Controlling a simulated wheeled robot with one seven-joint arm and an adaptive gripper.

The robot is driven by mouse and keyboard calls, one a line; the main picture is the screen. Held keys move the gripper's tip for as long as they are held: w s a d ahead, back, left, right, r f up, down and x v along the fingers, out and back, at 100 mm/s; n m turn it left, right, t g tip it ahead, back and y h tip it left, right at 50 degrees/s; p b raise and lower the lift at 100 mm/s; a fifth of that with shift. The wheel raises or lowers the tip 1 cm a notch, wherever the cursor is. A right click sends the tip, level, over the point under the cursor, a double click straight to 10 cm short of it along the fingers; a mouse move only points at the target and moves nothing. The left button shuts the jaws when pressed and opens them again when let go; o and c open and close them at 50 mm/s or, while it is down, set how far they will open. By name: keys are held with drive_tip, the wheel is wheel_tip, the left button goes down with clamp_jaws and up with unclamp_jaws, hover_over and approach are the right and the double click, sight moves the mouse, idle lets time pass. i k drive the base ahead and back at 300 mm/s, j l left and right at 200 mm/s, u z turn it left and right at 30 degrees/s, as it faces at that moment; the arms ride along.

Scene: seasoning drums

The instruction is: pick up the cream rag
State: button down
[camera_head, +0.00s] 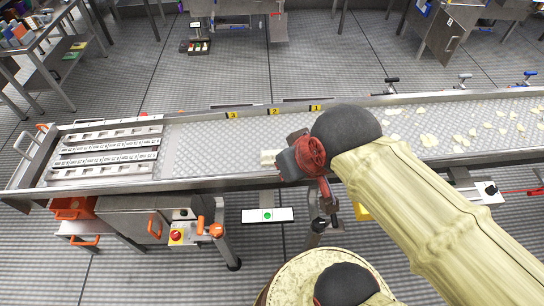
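A small cream patch, which looks like the cream rag (268,157), lies on the metal conveyor bed (205,150) near its front edge. It sits just left of my gripper (288,163), and part of it may be hidden behind the gripper. My gripper is at the end of my cream-sleeved arm, with a dark end and red parts, over the conveyor's front edge. Its fingers are too small and covered to show whether they are open, or whether they touch the rag.
Several pale flakes (430,140) are scattered on the conveyor's right part. Yellow number tags (273,111) line the far rail. Slotted metal bars (108,148) lie at the left end. A red emergency button (176,235) and a green-button panel (267,215) stand below the front edge.

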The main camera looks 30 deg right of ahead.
sight(267, 158)
drive_tip(key=l+u, duration=0.3)
drive_tip(key=u, duration=0.15)
drive_tip(key=k+l+u, duration=0.1)
drive_tip(key=l+u, duration=0.3)
drive_tip(key=j, duration=0.1)
